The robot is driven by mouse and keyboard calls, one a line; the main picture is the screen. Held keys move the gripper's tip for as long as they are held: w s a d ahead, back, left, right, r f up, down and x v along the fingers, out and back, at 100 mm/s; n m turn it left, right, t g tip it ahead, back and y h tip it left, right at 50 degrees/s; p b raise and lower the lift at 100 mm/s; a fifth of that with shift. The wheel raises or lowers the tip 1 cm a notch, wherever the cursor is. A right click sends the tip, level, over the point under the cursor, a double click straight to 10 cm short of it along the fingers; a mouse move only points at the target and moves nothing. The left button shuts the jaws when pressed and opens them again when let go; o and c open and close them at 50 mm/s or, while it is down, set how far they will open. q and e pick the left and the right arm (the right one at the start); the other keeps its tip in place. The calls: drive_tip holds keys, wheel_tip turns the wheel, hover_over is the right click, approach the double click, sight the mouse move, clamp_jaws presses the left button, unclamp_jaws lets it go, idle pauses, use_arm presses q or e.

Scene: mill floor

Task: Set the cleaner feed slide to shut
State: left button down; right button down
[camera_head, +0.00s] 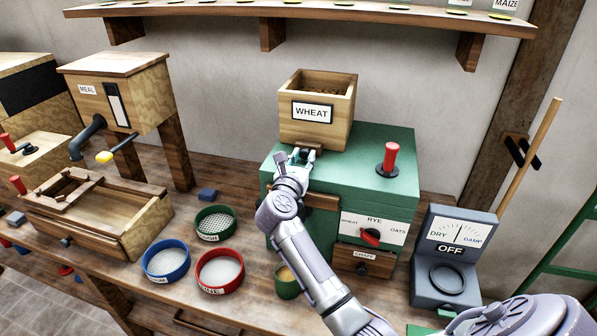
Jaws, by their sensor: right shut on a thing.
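The cleaner is a green box (345,182) with a wooden hopper (328,135) labelled WHEAT on its top. My right gripper (301,156) is at the front foot of the hopper, shut on the feed slide there. The slide is mostly hidden by the fingers, so how far in it sits cannot be told. My right forearm covers part of the cleaner's front. My left gripper is not in view.
A red-handled lever (391,158) stands on the cleaner's right side. A grain selector dial (370,237) and a CHAFF drawer (364,260) are on its front. A grey damp meter (446,262) stands right; round sieves (220,270) lie left.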

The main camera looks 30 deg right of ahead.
drive_tip(key=shift+w+d+f, duration=0.1)
drive_tip(key=shift+w+d, duration=0.25)
drive_tip(key=shift+d, duration=0.05)
drive_tip(key=shift+s+r, duration=0.1)
drive_tip(key=shift+r, duration=0.15)
drive_tip(key=c, duration=1.2)
unclamp_jaws()
drive_tip(key=o, duration=0.3)
drive_tip(key=shift+d+f, duration=0.1)
drive_tip(key=shift+f, duration=0.1)
drive_tip(key=v, duration=1.2)
